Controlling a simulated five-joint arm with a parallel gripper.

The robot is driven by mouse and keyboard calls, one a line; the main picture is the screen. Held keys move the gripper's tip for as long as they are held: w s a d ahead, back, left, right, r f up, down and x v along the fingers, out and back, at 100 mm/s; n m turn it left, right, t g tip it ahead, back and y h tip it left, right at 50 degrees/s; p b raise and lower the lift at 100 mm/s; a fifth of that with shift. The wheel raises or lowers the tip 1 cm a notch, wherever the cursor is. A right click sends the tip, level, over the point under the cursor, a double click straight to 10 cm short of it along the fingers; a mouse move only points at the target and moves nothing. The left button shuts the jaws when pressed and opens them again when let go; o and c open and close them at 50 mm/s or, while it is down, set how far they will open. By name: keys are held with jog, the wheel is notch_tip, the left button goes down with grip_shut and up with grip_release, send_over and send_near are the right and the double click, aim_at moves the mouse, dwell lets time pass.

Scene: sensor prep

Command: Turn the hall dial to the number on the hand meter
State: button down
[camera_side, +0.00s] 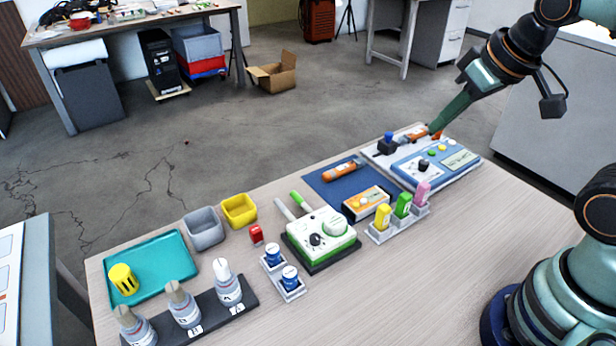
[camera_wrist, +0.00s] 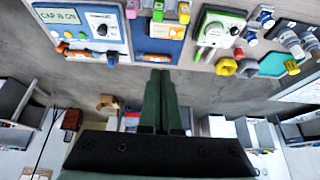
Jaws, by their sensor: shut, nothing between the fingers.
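My gripper (camera_side: 436,128) is shut and empty, by the far edge of the blue-and-white panel (camera_side: 462,165); its shut fingers also show in the wrist view (camera_wrist: 160,76). The panel carries a black knob (camera_side: 424,166), several small coloured buttons and a display (camera_wrist: 58,16) that seems to read "CAP IS ON". A white-and-green box (camera_side: 297,228) with a black knob (camera_side: 316,240) and a round green part stands mid-table. I cannot tell which knob is the hall dial.
An orange-and-white box (camera_side: 367,203) lies on the mat. Yellow, green and pink blocks (camera_side: 403,205) stand in holders before it. Blue-capped jars (camera_side: 290,278), labelled bottles (camera_side: 228,285), grey and yellow bins (camera_side: 203,230) and a teal tray (camera_side: 155,258) fill the left.

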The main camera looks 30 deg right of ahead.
jog(key=c, duration=1.5)
grip_release()
jog(key=shift+c, duration=0.2)
jog(key=o, duration=0.9)
jog(key=shift+w+a, duration=0.2)
jog(key=shift+a, duration=0.1)
jog(key=shift+c, duration=0.2)
jog(key=n+g, duration=0.5)
jog(key=n, duration=0.8)
send_over(315, 237)
notch_tip(315, 237, down, 8)
notch_tip(315, 237, down, 12)
jog(key=shift+f, duration=0.1)
grip_shut()
